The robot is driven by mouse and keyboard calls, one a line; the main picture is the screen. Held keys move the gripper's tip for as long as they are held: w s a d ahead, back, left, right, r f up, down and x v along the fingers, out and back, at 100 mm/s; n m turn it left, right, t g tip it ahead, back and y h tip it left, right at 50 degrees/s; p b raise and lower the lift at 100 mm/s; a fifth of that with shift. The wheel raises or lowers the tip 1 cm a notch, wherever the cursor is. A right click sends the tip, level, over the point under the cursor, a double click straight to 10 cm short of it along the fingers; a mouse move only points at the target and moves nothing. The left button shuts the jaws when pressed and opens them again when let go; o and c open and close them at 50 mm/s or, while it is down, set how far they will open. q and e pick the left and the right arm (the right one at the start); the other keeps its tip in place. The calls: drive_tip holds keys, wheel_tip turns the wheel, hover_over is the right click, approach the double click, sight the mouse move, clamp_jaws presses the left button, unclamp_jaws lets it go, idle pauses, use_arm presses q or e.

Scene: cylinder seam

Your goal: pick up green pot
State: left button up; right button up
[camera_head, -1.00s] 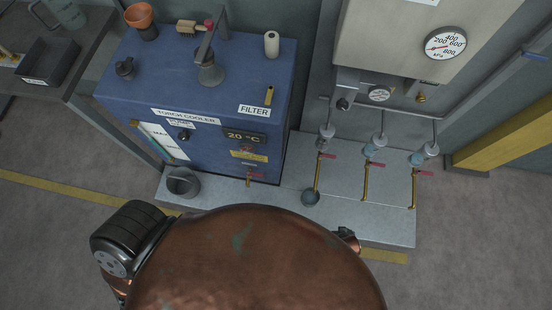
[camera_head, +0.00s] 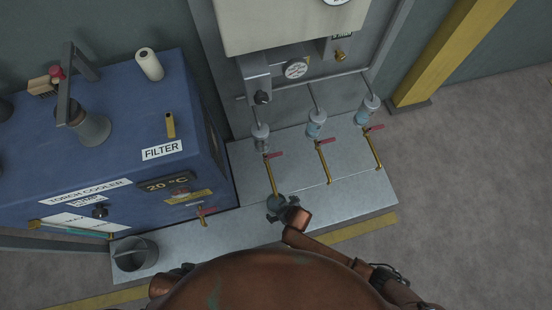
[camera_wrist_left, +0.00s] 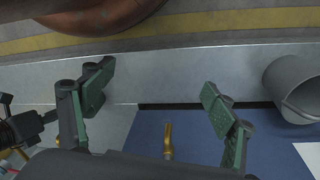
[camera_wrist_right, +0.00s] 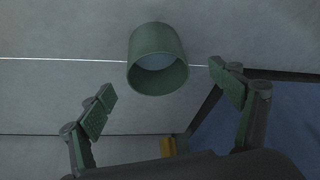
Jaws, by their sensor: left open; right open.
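The green pot (camera_wrist_right: 158,62) is a small dull-green cup with an open mouth, in the upper middle of the right wrist view. In the head view the pot (camera_head: 277,201) sits on the grey ledge under the left-most brass tap pipe. My right gripper (camera_wrist_right: 162,84) is open, with a finger on each side of the pot and visible gaps to both. In the head view my right gripper (camera_head: 281,210) is at the pot and partly covers it. My left gripper (camera_wrist_left: 157,82) is open and empty, above the ledge, with a brass spout (camera_wrist_left: 168,140) visible between its fingers.
A grey bucket (camera_head: 124,256) stands on the ledge (camera_head: 340,209) in front of the blue torch cooler (camera_head: 130,160). Two more red-handled brass taps (camera_head: 325,165) are right of the pot. Open floor (camera_head: 470,200) lies to the right.

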drive_tip(key=b+x, duration=0.1)
drive_tip(key=x, duration=0.1)
drive_tip(key=b+x, duration=0.2)
drive_tip(key=shift+w+d+f, duration=0.15)
drive_tip(key=shift+w+f, duration=0.05)
drive_tip(key=shift+f, duration=0.1)
drive_tip(key=shift+w, duration=0.1)
use_arm(q)
drive_tip(key=w+d+f+t+h, duration=0.1)
drive_tip(key=w+d+f+t, duration=0.2)
drive_tip(key=w+f, duration=0.3)
drive_tip(key=shift+d+f, duration=0.3)
drive_tip(key=shift+d, duration=0.5)
use_arm(e)
drive_tip(key=shift+c, duration=0.6)
drive_tip(key=c, duration=1.8)
drive_tip(key=shift+r, duration=0.1)
